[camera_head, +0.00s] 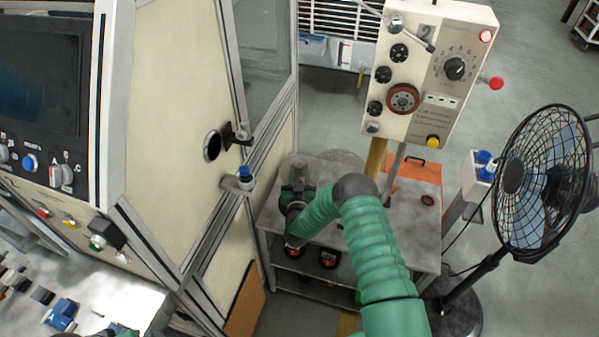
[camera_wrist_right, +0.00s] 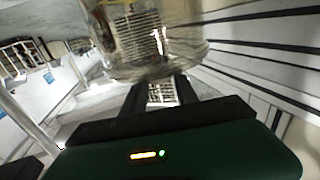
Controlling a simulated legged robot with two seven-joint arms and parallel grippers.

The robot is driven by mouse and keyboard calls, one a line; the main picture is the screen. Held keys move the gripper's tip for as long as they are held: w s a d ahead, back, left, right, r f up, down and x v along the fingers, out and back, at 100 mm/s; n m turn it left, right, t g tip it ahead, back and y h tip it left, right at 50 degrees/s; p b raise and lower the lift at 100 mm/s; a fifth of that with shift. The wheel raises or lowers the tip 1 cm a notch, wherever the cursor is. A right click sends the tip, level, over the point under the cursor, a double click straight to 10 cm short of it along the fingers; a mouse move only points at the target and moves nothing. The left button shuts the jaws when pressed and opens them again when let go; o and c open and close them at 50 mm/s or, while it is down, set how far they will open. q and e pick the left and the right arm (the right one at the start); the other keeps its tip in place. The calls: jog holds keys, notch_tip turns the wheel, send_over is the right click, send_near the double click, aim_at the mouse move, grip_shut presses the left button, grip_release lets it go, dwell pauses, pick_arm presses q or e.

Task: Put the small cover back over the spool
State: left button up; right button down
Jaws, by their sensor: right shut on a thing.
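My right gripper (camera_head: 294,190) is at the far left part of the grey metal table, shut on a clear, rounded cover. The small cover (camera_head: 301,168) shows just beyond the gripper. In the right wrist view the cover (camera_wrist_right: 150,62) fills the top middle, above the dark fingers (camera_wrist_right: 162,92). A ribbed shape shows through its clear wall; I cannot tell whether it is the spool or the background. The spool is not clearly visible in the head view. My left gripper's fingers are not in view; only a green bit of arm shows at the bottom left edge.
The grey table (camera_head: 415,240) has free room at right. A fan (camera_head: 540,180) is at right. A cream machine cabinet (camera_head: 165,110) borders the left.

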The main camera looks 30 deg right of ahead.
jog(key=shift+s+d, duration=0.15)
jog(key=shift+d, duration=0.1)
dwell(0.3)
jog(key=shift+f+b, duration=1.1)
jog(key=shift+f, duration=0.1)
jog(key=c, duration=0.9)
grip_release()
jog(key=shift+a, duration=0.1)
jog(key=shift+o, duration=0.2)
jog(key=shift+s, duration=0.15)
